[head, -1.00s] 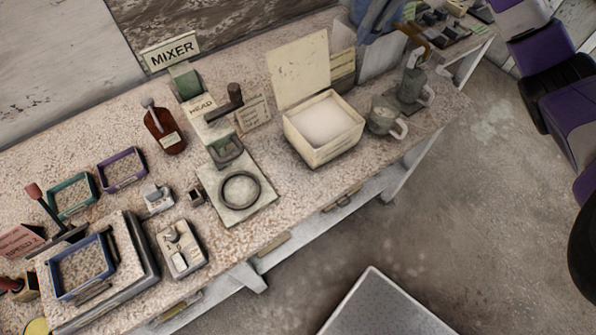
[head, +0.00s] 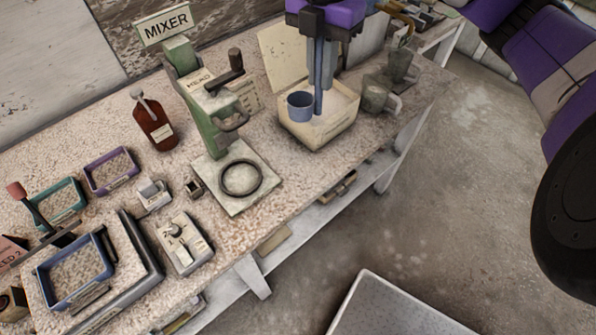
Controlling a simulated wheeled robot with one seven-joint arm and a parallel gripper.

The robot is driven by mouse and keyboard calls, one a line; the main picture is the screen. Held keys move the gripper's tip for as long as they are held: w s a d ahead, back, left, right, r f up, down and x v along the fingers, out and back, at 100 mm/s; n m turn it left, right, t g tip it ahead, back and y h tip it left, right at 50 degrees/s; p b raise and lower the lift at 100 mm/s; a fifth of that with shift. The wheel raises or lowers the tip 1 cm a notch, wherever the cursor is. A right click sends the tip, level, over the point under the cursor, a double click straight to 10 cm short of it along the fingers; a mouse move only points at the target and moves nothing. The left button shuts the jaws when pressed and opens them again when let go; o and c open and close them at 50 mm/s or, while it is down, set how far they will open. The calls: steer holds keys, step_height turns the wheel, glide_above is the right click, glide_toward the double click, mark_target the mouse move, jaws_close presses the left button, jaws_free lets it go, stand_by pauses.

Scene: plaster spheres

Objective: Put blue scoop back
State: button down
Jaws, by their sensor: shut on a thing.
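The blue scoop (head: 300,106) has a round cup and a long upright blue handle. My gripper (head: 325,72) points down and is shut on that handle. The cup hangs at the left part of the open cream box (head: 318,138), which holds white powder. I cannot tell whether the cup is above the powder or touching it. The gripper's fingers partly cover the box and its raised lid (head: 283,58).
The mixer (head: 210,105) stands left of the box, with a brown bottle (head: 154,122) beyond it. Grey mugs (head: 376,100) stand close to the box's right. Purple, teal and blue trays (head: 72,273) are at left. A white-rimmed tray (head: 385,305) is below the bench.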

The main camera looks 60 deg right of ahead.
steer(key=shift+s+a+n, duration=0.2)
steer(key=shift+s+n, duration=0.05)
steer(key=shift+n, duration=0.35)
steer(key=shift+f+n+t+h, duration=0.3)
steer(key=shift+f, duration=0.05)
step_height(320, 180, down, 19)
steer(key=shift+f, duration=0.1)
steer(key=shift+f, duration=0.1)
steer(key=shift+f, duration=0.15)
steer(key=c, duration=1.4)
jaws_free()
